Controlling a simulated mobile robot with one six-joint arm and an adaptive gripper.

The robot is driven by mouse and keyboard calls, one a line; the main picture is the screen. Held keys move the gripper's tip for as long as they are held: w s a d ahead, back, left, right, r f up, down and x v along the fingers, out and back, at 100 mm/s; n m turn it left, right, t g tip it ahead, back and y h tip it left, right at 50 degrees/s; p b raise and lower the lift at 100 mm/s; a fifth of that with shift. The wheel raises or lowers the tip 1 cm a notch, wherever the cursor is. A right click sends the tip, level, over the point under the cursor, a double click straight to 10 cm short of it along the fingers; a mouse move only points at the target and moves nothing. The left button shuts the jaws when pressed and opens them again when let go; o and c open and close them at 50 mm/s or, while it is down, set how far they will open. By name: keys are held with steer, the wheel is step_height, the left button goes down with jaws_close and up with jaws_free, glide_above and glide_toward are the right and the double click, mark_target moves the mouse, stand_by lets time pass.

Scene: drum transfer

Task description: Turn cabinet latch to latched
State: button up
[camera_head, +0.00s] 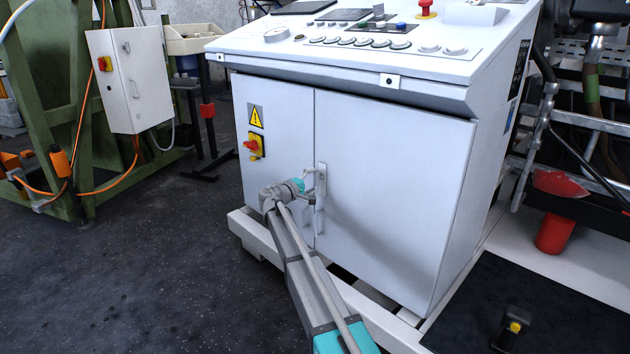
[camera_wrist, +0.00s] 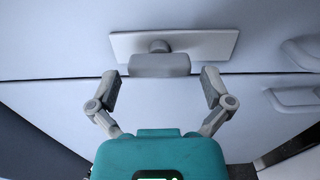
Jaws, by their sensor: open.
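The cabinet latch (camera_head: 321,186) is a light grey handle on an upright plate, beside the seam between the two white cabinet doors. In the wrist view its plate (camera_wrist: 205,43) runs along the seam, and the short latch handle (camera_wrist: 160,65) stands out on a round stem, lengthwise along the seam. My gripper (camera_wrist: 160,85) is open, with one finger toward each end of the handle and a gap on both sides. Nothing is between the fingers' grip. In the head view my gripper (camera_head: 309,188) is at the latch and partly hides it.
The white cabinet (camera_head: 395,190) carries a sloped control panel (camera_head: 375,42) above the doors. A red and yellow switch (camera_head: 253,147) is on the left door. A white frame rail (camera_head: 262,238) juts out below the doors. Dark floor at the left is clear.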

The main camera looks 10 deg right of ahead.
steer(key=v, duration=1)
steer(key=shift+s, duration=0.15)
steer(key=shift+a, duration=0.1)
steer(key=s+d+f+m+g+y+p, duration=0.2)
steer(key=s+d+f+g+y+p, duration=0.15)
steer(key=s+d, duration=0.45)
steer(key=s+d+f+m+g+y+p, duration=0.2)
steer(key=s+d+m+g+y+p, duration=0.15)
steer(key=s, duration=0.85)
steer(key=s+a+r+m+g+y+p, duration=0.15)
steer(key=s+g+y+p, duration=0.45)
steer(key=s, duration=1.3)
step_height(320, 180, up, 37)
steer(key=t+y+p, duration=0.1)
steer(key=t+p, duration=0.1)
steer(key=p, duration=3.6)
steer(key=shift+a+y+p, duration=0.3)
steer(key=shift+a, duration=0.15)
